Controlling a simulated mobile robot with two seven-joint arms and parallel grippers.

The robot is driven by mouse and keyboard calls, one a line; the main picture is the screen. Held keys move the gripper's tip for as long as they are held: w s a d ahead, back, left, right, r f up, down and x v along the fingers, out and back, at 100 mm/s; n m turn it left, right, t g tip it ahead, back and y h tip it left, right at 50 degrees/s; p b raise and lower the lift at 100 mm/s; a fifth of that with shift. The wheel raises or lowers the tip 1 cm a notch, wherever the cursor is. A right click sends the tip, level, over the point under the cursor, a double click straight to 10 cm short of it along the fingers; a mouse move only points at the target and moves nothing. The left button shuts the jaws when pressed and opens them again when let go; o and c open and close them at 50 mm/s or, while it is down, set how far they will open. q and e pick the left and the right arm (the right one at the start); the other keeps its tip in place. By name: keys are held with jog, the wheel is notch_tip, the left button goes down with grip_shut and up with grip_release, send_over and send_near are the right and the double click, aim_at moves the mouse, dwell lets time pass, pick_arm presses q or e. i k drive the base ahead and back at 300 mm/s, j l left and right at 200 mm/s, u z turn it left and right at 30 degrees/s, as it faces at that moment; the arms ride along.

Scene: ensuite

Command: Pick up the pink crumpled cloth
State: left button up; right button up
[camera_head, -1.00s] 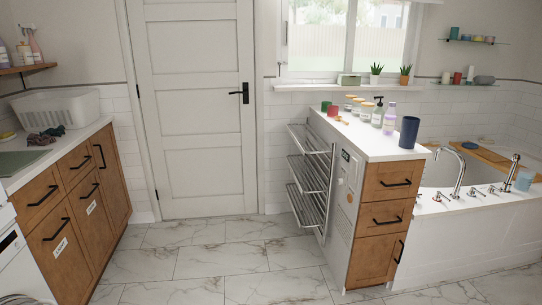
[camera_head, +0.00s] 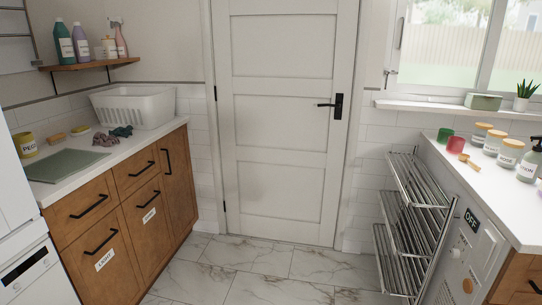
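A pinkish-mauve crumpled cloth (camera_head: 104,140) lies on the white counter top on the left, in front of the white laundry basket. A dark grey-green crumpled cloth (camera_head: 122,131) lies just to its right, close to it. Neither of my grippers is in view, so I cannot see whether they are open or shut.
A white basket (camera_head: 133,107) stands at the counter's back right. A green mat (camera_head: 66,165), a yellow peg pot (camera_head: 26,145) and small brushes (camera_head: 57,138) are left of the cloths. A metal drying rack (camera_head: 408,215) juts out at right. The marble floor (camera_head: 245,268) between is clear.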

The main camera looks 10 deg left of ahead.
aim_at(99, 138)
jog(key=i+u, duration=0.5)
jog(key=i+l+u, duration=0.2)
jog(key=i+u, duration=0.3)
jog(key=i+l+u, duration=0.1)
jog(key=i+u, duration=0.2)
jog(key=u, duration=0.2)
jog(key=i+l+u, duration=0.25)
jog(key=u, duration=0.2)
jog(key=i+l+u, duration=0.25)
jog(key=u, duration=0.25)
jog(key=i+l+u, duration=0.1)
jog(key=l+u, duration=0.4)
